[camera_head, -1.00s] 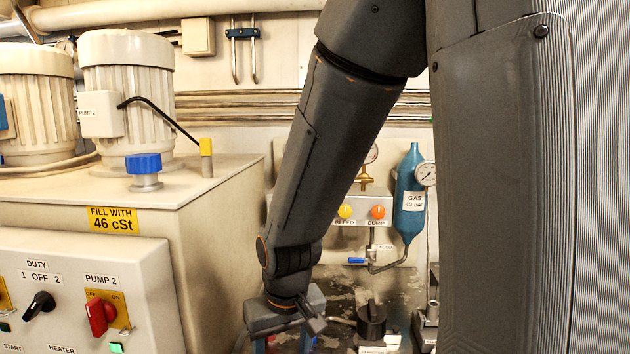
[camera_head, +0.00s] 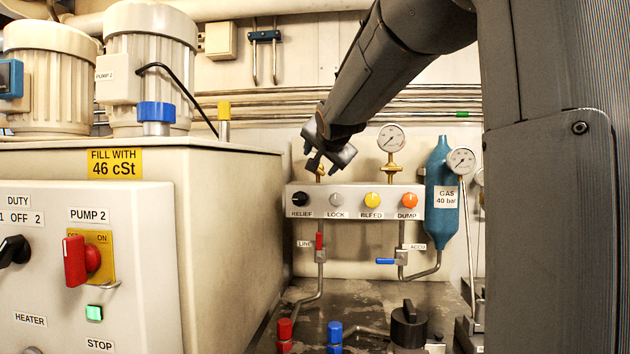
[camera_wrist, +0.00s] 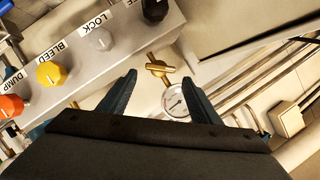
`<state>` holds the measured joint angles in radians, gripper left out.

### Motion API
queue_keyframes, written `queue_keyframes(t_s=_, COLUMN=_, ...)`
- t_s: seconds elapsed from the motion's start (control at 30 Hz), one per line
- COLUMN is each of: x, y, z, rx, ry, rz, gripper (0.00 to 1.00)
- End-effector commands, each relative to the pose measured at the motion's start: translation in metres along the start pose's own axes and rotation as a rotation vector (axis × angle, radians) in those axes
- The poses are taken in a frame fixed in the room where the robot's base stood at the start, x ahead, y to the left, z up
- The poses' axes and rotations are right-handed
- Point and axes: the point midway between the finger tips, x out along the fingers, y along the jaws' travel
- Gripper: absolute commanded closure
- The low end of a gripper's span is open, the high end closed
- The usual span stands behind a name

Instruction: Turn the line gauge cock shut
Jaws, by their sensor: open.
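The line gauge cock, a small brass valve, shows in the wrist view (camera_wrist: 159,70) between my fingertips, with a white round gauge (camera_wrist: 176,103) close by. In the head view only a bit of its brass (camera_head: 320,172) shows above the RELIEF knob; my gripper hides the rest and its gauge. My gripper (camera_head: 314,160) is in front of it, fingers tilted down. In the wrist view my gripper (camera_wrist: 160,77) is open, one finger on each side of the cock. No contact can be made out.
A manifold (camera_head: 350,214) with RELIEF, LOCK, BLEED and DUMP knobs sits just below. A second gauge (camera_head: 391,138) on a brass cock (camera_head: 391,169) stands to the right, then a blue gas bottle (camera_head: 441,190). The cream tank (camera_head: 230,200) bounds the left.

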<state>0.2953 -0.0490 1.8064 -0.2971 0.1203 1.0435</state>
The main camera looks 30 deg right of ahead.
Motion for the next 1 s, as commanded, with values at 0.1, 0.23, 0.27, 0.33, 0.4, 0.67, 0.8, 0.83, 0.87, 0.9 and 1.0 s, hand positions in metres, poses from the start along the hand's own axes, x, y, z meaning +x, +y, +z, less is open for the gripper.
queue_keyframes(t_s=0.1, x=0.009, y=-0.001, z=-0.003, rx=0.005, ry=0.006, rz=-0.003, gripper=0.42)
queue_keyframes(t_s=0.23, x=0.026, y=-0.001, z=-0.002, rx=0.005, ry=0.004, rz=-0.002, gripper=0.42)
queue_keyframes(t_s=0.27, x=0.031, y=-0.001, z=-0.002, rx=0.005, ry=0.004, rz=-0.002, gripper=0.42)
queue_keyframes(t_s=0.33, x=0.042, y=-0.001, z=-0.003, rx=0.003, ry=0.004, rz=-0.002, gripper=0.42)
queue_keyframes(t_s=0.4, x=0.052, y=-0.001, z=-0.002, rx=0.004, ry=0.003, rz=-0.002, gripper=0.42)
queue_keyframes(t_s=0.67, x=0.075, y=-0.001, z=-0.002, rx=0.004, ry=0.004, rz=-0.003, gripper=0.42)
queue_keyframes(t_s=0.8, x=0.077, y=-0.002, z=-0.003, rx=0.004, ry=0.004, rz=-0.003, gripper=0.42)
queue_keyframes(t_s=0.83, x=0.077, y=-0.002, z=-0.002, rx=0.004, ry=0.004, rz=-0.003, gripper=0.42)
queue_keyframes(t_s=0.87, x=0.077, y=-0.002, z=-0.002, rx=0.004, ry=0.004, rz=-0.003, gripper=0.42)
queue_keyframes(t_s=0.9, x=0.077, y=-0.002, z=-0.002, rx=0.004, ry=0.004, rz=-0.003, gripper=0.42)
queue_keyframes(t_s=1.0, x=0.077, y=-0.002, z=-0.002, rx=0.004, ry=0.004, rz=-0.003, gripper=0.46)
